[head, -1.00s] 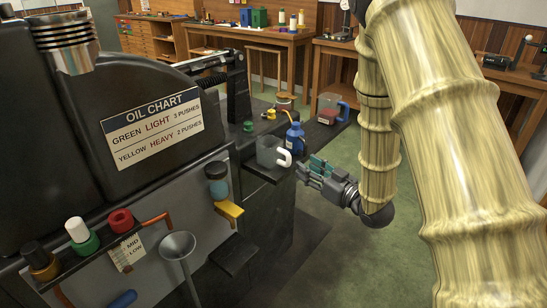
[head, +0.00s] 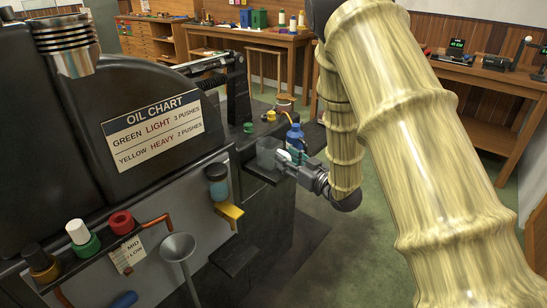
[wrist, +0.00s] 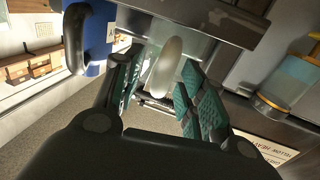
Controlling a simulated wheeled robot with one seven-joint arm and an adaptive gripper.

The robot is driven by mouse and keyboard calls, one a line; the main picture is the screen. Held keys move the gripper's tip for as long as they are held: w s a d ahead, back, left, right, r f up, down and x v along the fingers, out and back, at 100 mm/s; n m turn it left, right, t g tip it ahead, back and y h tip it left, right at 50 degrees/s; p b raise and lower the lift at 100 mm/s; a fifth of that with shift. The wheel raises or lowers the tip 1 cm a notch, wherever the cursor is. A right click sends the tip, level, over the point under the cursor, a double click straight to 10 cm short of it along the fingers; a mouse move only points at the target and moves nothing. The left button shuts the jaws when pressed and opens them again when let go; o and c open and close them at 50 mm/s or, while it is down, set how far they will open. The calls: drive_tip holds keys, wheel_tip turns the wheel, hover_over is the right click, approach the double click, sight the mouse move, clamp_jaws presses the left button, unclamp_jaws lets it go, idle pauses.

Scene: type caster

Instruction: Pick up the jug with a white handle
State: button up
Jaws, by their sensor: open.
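The jug (head: 266,152) is clear and stands on a small dark shelf at the side of the black machine. Its white handle (wrist: 165,68) shows in the wrist view between the two green-padded fingers of my gripper (wrist: 158,95). The fingers are open, one on each side of the handle, and I cannot tell whether either touches it. In the head view my gripper (head: 291,162) is at the jug's right side and covers most of the handle. The jug's clear body (wrist: 200,50) lies beyond the fingertips in the wrist view.
A funnel (head: 178,247) and colored caps (head: 121,222) are on the machine's near side. Green floor is open to the right.

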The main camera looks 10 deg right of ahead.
drive_tip(key=shift+c, duration=0.2)
clamp_jaws()
